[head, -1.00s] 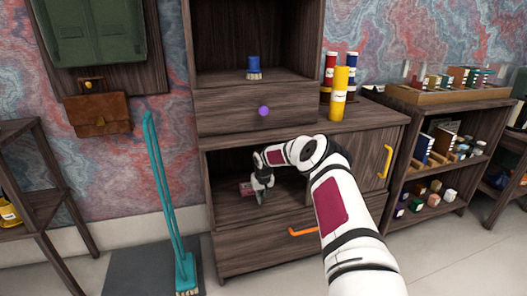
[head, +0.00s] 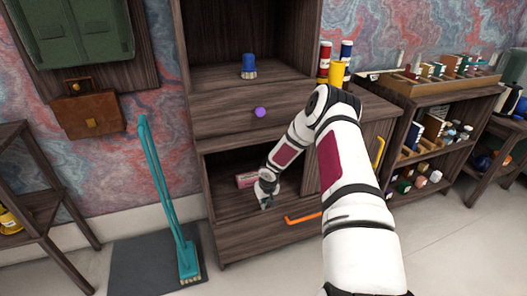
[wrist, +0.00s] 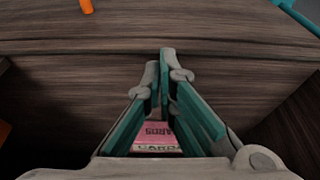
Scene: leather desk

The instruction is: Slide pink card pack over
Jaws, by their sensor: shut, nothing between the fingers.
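The pink card pack (head: 245,181) lies on the floor of the open compartment, toward its left side. My gripper (head: 266,207) points down inside the compartment near the front edge, just right of and in front of the pack. In the wrist view, my gripper (wrist: 164,58) has its teal-padded fingers together with nothing held. Part of the pink pack (wrist: 157,138) with printed lettering shows low in that view, partly hidden by the fingers. I cannot tell whether the gripper touches the pack.
A drawer with a purple knob (head: 260,112) is above the compartment, and one with an orange handle (head: 303,218) is below. A door with a yellow handle (head: 378,152) stands to the right. A teal broom (head: 165,200) stands left. Shelf floor around the pack looks clear.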

